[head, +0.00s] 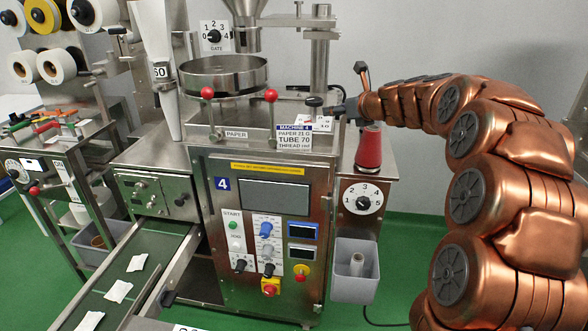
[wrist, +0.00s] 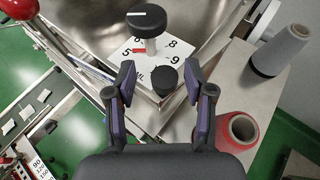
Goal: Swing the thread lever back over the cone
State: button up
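The red thread cone (head: 369,148) stands on the right side of machine 4. In the wrist view I look into its top (wrist: 240,130), right of my gripper. A short black knob (wrist: 167,78) lies between and a little beyond my fingers; it may be the thread lever's grip, but no lever arm shows clearly. My gripper (wrist: 160,72) is open, with a finger on each side of that knob and gaps visible. In the head view my gripper (head: 340,108) is at the machine's top right, above and left of the cone.
A black dial knob (wrist: 146,18) on a post rises just beyond the fingers; it also shows in the head view (head: 314,101). A grey cone (wrist: 278,50) stands farther right. The steel hopper pan (head: 222,74) is left. A grey bin (head: 355,285) hangs below.

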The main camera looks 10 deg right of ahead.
jog(key=v, duration=0.6)
jog(key=s+a+f+n+g+y, duration=0.1)
jog(key=s+a+f+n+g, duration=0.1)
jog(key=s+a+n, duration=0.4)
jog(key=s+a+f+n+g+y+p, duration=0.1)
jog(key=s+a+f+n+g, duration=0.2)
jog(key=s+a+n, duration=0.3)
jog(key=shift+s+a+f+n+g, duration=0.3)
jog(key=shift+s+a+f, duration=0.3)
jog(key=shift+a, duration=1.55)
jog(key=shift+f, duration=0.1)
